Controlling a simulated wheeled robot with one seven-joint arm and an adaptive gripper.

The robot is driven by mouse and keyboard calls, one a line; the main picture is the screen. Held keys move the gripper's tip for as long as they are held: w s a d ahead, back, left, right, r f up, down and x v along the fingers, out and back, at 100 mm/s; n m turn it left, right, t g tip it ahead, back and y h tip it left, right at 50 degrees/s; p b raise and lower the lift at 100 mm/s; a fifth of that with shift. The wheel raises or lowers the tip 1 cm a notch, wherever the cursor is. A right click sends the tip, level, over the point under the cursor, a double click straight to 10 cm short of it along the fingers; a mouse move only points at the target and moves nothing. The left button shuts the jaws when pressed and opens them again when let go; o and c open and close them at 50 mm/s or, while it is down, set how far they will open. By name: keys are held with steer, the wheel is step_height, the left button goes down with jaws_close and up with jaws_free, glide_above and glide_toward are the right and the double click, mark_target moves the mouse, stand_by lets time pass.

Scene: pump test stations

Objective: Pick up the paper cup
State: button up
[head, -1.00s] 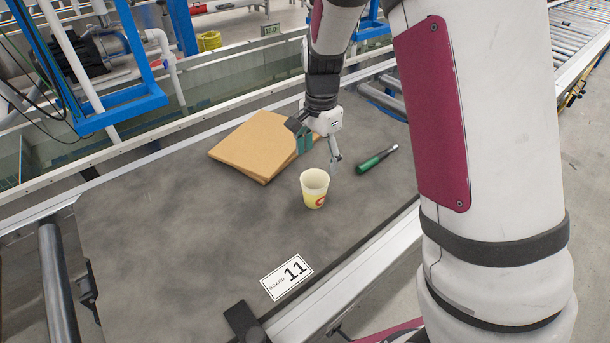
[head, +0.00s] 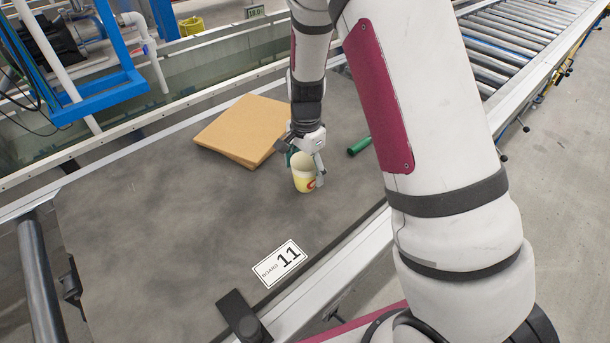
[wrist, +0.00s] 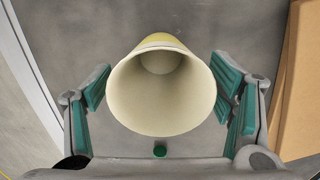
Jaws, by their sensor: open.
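The paper cup (head: 304,178) stands upright on the grey board, pale yellow with a red mark on its side. In the wrist view the cup (wrist: 161,92) shows its open, empty mouth between the two green-padded fingers. My gripper (head: 304,168) is at the cup with a finger on either side. My gripper (wrist: 160,90) is open in the wrist view, with a small gap visible between each pad and the cup's rim.
A brown cardboard stack (head: 243,130) lies on the board (head: 150,220) behind and left of the cup. A green-handled tool (head: 358,146) lies to the right, partly hidden by my arm. A "Board 11" label (head: 280,263) is near the front edge. The board's left part is clear.

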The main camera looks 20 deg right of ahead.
step_height(320, 180, down, 3)
steer(key=shift+r, duration=0.1)
steer(key=c, duration=0.6)
steer(key=shift+c, duration=0.2)
